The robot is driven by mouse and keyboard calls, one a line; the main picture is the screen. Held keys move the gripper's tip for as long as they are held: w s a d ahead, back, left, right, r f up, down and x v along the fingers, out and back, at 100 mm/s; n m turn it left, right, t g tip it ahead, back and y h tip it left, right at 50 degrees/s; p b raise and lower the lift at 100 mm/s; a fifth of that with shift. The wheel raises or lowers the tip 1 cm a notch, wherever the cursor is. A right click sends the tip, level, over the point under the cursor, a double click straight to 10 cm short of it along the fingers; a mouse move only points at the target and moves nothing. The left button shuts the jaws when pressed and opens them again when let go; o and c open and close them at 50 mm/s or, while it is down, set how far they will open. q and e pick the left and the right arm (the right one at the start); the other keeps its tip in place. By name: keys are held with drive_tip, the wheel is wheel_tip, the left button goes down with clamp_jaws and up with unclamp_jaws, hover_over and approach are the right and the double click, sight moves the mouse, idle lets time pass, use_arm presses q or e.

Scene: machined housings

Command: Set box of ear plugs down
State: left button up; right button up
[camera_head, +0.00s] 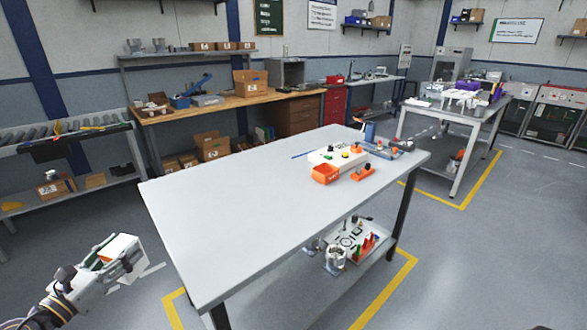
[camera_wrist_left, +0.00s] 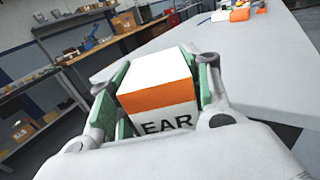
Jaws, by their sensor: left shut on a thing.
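The box of ear plugs (camera_head: 123,250) is white with an orange band. In the left wrist view the box (camera_wrist_left: 158,88) shows the letters "EAR" on its near face. My left gripper (camera_head: 112,262) is shut on the box, with green-lined fingers (camera_wrist_left: 155,95) on both sides of it. It holds the box off the left edge of the grey table (camera_head: 230,220), apart from the tabletop in the head view. My right gripper is not in view.
The near and left parts of the tabletop are clear. A lower shelf holds metal parts and a board (camera_head: 352,240). A wooden workbench (camera_head: 230,104) stands behind.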

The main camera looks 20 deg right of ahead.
sight(117, 241)
use_arm(q)
drive_tip(key=shift+w+a+r+m+g+h, duration=0.1)
drive_tip(key=shift+w+r+m+g+h, duration=0.35)
drive_tip(key=shift+r, duration=0.2)
drive_tip(key=shift+w+a+r+m+g+h, duration=0.1)
drive_tip(key=shift+w+r+m+g+h, duration=0.3)
drive_tip(key=shift+r, duration=0.2)
drive_tip(key=shift+w+a+r+m+g+h, duration=0.2)
drive_tip(key=shift+w+r+m+g+h, duration=0.05)
drive_tip(key=shift+r+m+g+h, duration=0.3)
drive_tip(key=shift+w+a+r+m+g+h, duration=0.2)
drive_tip(key=shift+r+m+g+h, duration=0.15)
drive_tip(key=shift+r+g, duration=0.25)
drive_tip(key=shift+r+m+g+h, duration=0.25)
drive_tip(key=shift+r+g, duration=0.05)
drive_tip(key=shift+g, duration=0.1)
drive_tip(key=shift+d+r+m+g+h, duration=0.25)
drive_tip(key=shift+r+m+g+h, duration=0.3)
drive_tip(key=shift+g, duration=0.25)
